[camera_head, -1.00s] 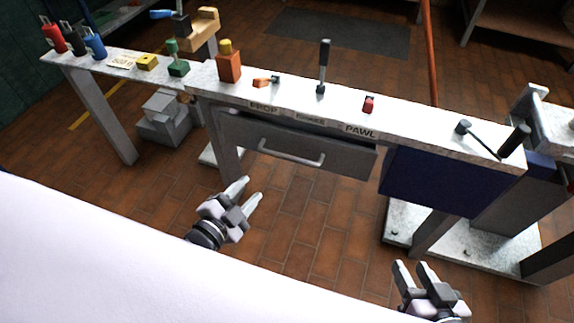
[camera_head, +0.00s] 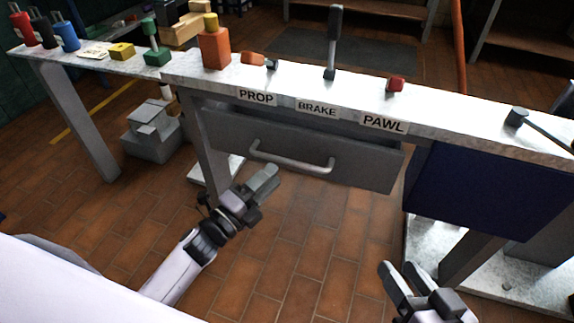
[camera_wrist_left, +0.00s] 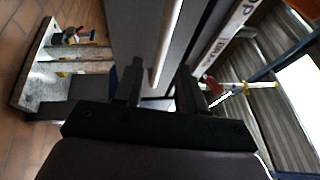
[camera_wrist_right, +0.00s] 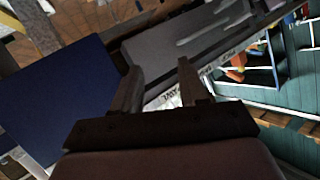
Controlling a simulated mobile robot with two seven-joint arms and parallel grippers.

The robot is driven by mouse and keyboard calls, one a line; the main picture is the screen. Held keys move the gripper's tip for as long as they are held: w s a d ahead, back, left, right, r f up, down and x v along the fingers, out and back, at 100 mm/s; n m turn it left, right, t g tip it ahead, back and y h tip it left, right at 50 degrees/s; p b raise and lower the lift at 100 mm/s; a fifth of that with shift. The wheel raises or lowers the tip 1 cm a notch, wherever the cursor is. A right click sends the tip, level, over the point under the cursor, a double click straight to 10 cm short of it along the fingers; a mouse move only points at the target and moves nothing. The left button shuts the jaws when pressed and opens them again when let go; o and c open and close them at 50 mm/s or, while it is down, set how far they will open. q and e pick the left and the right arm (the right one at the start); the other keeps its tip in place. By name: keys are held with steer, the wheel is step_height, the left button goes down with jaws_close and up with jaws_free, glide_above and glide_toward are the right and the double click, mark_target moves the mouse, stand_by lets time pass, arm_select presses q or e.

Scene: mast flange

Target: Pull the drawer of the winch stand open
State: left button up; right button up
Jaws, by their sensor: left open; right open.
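The grey drawer (camera_head: 360,162) sits under the winch stand's worktop (camera_head: 300,88), below labels reading PROP, BRAKE and PAWL. Its pale bar handle (camera_head: 290,163) runs across the front. My left gripper (camera_head: 262,183) is open and empty, just below and in front of the handle's left part, apart from it as far as I can tell. In the left wrist view the handle (camera_wrist_left: 166,45) shows between the open fingers (camera_wrist_left: 158,85), beyond their tips. My right gripper (camera_head: 402,278) is open and empty, low and to the right of the drawer; its fingers (camera_wrist_right: 158,80) show in the right wrist view.
On the worktop stand an orange block (camera_head: 214,48), a dark upright lever (camera_head: 332,45) and a red knob (camera_head: 396,84). A dark blue panel (camera_head: 485,190) hangs right of the drawer. Grey blocks (camera_head: 153,130) lie on the floor at left. The tiled floor before the drawer is clear.

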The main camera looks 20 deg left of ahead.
mark_target(287, 160)
arm_select(q)
steer(key=shift+b+x, duration=0.65)
steer(key=shift+x, duration=2.5)
jaws_close()
